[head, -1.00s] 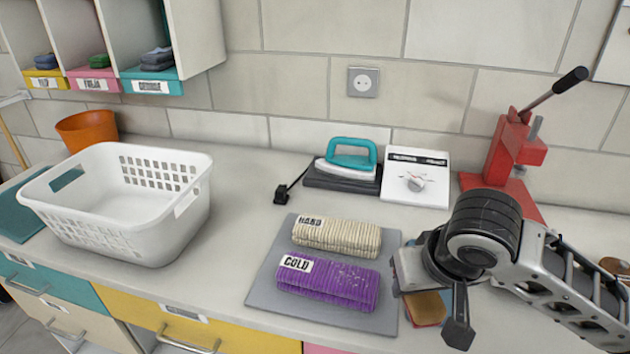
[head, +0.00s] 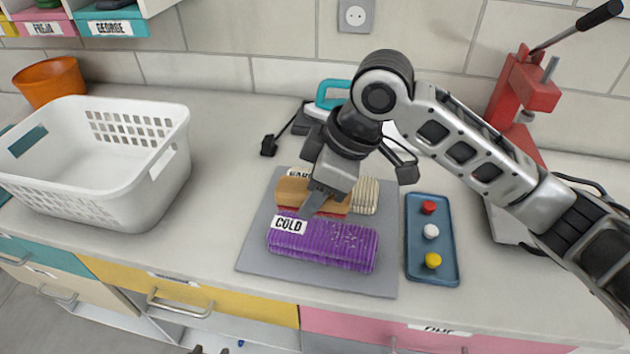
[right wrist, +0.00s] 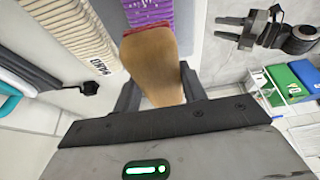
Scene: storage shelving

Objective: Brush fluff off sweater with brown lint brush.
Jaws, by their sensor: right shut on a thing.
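The folded purple sweater (head: 320,250), labelled COLD, lies on the grey mat (head: 255,255). Pale fluff specks (head: 352,237) show on its right half. The brown lint brush (head: 292,190) has a wooden back and a red underside. My right gripper (head: 320,203) is shut on the brush and holds it over the cream sweater (head: 364,197), by the purple sweater's back left edge. Contact cannot be told. In the right wrist view the brush (right wrist: 150,65) points towards the purple sweater (right wrist: 150,10). My left gripper (right wrist: 230,29) is open and empty, away from the sweaters.
A blue tray (head: 418,265) with red, white and yellow round pieces stands right of the mat. A white basket (head: 150,195) is at left, an orange pot (head: 50,83) behind it. A teal-handled iron (head: 330,93) and red press (head: 520,95) stand at the back.

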